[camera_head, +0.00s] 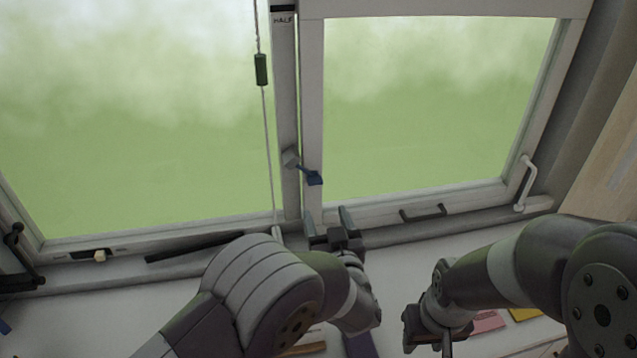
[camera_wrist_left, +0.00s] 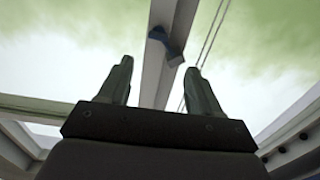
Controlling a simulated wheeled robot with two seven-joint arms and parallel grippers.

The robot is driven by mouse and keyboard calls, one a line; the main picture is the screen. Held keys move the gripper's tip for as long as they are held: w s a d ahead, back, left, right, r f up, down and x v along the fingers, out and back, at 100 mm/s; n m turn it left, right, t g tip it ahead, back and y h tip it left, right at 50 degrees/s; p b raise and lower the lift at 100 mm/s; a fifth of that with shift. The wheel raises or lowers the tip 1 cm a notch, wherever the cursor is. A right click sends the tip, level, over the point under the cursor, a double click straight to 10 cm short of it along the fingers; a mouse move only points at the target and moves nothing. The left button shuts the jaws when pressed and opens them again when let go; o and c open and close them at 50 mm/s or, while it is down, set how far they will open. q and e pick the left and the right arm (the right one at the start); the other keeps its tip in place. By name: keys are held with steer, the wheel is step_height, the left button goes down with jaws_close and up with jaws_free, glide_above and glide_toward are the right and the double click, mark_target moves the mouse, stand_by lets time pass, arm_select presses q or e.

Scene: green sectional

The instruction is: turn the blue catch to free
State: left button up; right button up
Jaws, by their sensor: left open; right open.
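The blue catch (camera_head: 313,178) sits on the post between the two window panes, with a grey pivot block (camera_head: 290,158) at its upper left. Its blue end points down and to the right, over the right sash frame. In the left wrist view the catch (camera_wrist_left: 165,42) is ahead, beyond the fingertips. My left gripper (camera_head: 327,216) is open and empty, just below the catch and apart from it; its two fingers also show in the left wrist view (camera_wrist_left: 158,78). My right gripper (camera_head: 436,335) is low over the sill, away from the window.
A cord with a dark green toggle (camera_head: 261,69) hangs left of the post. The right sash has a dark handle (camera_head: 423,212) and a white lever (camera_head: 526,184). A black bar (camera_head: 194,247) lies along the left sill. Coloured papers (camera_head: 487,322) lie at the lower right.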

mark_target(316, 184)
arm_select(q)
steer(key=w+p, duration=0.1)
steer(key=w, duration=0.2)
steer(key=w+a+p, duration=0.1)
steer(key=w, duration=0.2)
steer(key=w+p, duration=0.1)
steer(key=w, duration=0.3)
steer(key=shift+w+a, duration=0.1)
steer(key=shift+a, duration=0.3)
steer(key=shift+w+f, duration=0.1)
steer(key=shift+w, duration=0.4)
steer(key=c, duration=1)
